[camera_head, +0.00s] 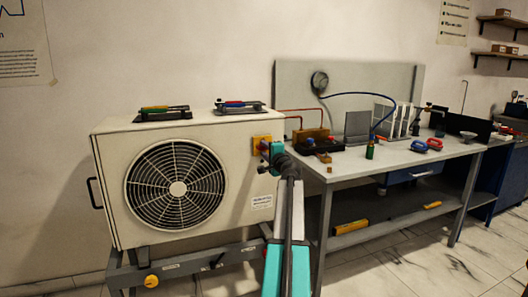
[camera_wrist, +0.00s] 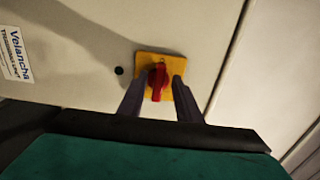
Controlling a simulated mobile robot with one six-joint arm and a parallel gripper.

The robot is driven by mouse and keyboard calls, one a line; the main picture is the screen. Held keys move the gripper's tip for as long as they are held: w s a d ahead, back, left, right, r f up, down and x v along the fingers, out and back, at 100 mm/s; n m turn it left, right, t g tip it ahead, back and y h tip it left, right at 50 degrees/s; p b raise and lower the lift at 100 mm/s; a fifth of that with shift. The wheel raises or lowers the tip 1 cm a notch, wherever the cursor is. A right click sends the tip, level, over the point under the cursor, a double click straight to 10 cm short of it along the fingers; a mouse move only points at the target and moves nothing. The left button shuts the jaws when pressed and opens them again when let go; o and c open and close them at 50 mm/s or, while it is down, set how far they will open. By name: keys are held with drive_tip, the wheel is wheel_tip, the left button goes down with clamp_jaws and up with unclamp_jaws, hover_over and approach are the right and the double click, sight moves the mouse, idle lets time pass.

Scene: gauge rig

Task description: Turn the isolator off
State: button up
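The isolator is a red rotary knob (camera_wrist: 157,82) on a yellow square plate (camera_wrist: 172,66), fixed to the side of the white outdoor unit. In the head view the yellow plate (camera_head: 261,141) shows at the unit's right end, partly hidden by my arm. My gripper (camera_wrist: 158,90) has its two dark fingers apart, one on each side of the red knob. Whether the fingers touch the knob I cannot tell. In the head view my gripper (camera_head: 266,156) is at the plate, its fingertips small and hard to make out.
The white unit (camera_head: 108,180) with a round fan grille stands on a grey stand. Two gauge sets (camera_head: 163,113) lie on top of it. A grey workbench (camera_head: 345,172) with a manifold, hoses and tools stands close on the right. Floor shows in front of the bench.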

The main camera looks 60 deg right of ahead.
drive_tip(key=shift+s, duration=0.15)
drive_tip(key=v, duration=1.3)
drive_tip(key=shift+a+p, duration=0.3)
drive_tip(key=shift+p, duration=0.15)
drive_tip(key=shift+s, duration=0.1)
idle(0.4)
